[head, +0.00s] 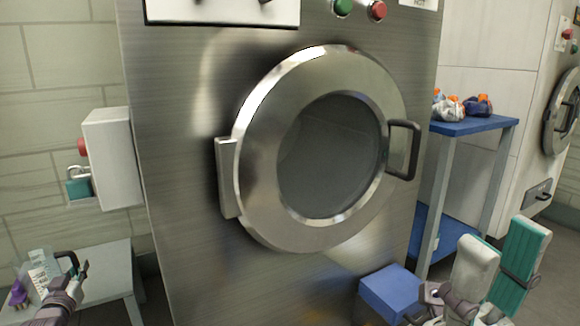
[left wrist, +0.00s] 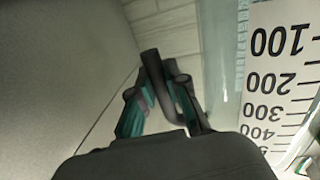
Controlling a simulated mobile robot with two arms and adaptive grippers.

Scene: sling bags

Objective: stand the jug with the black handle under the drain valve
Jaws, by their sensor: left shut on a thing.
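The clear jug (head: 40,270) with a white scale label and a black handle (head: 66,257) is at the lower left of the head view, over or on a small grey table. My left gripper (head: 78,276) is at its handle. In the left wrist view the fingers (left wrist: 165,95) are shut around the black handle (left wrist: 158,75), with the jug's numbered side (left wrist: 280,85) to the right. I cannot tell whether the jug touches the table. My right gripper (head: 500,240) is open and empty at the lower right. The drain valve is not in view.
A large steel machine (head: 180,180) with a round door (head: 260,200) fills the middle. The grey table (head: 108,270) stands left of it. A purple item (head: 18,293) is beside the jug. A blue box (head: 385,295) and a blue cart (head: 475,127) with capped items stand right.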

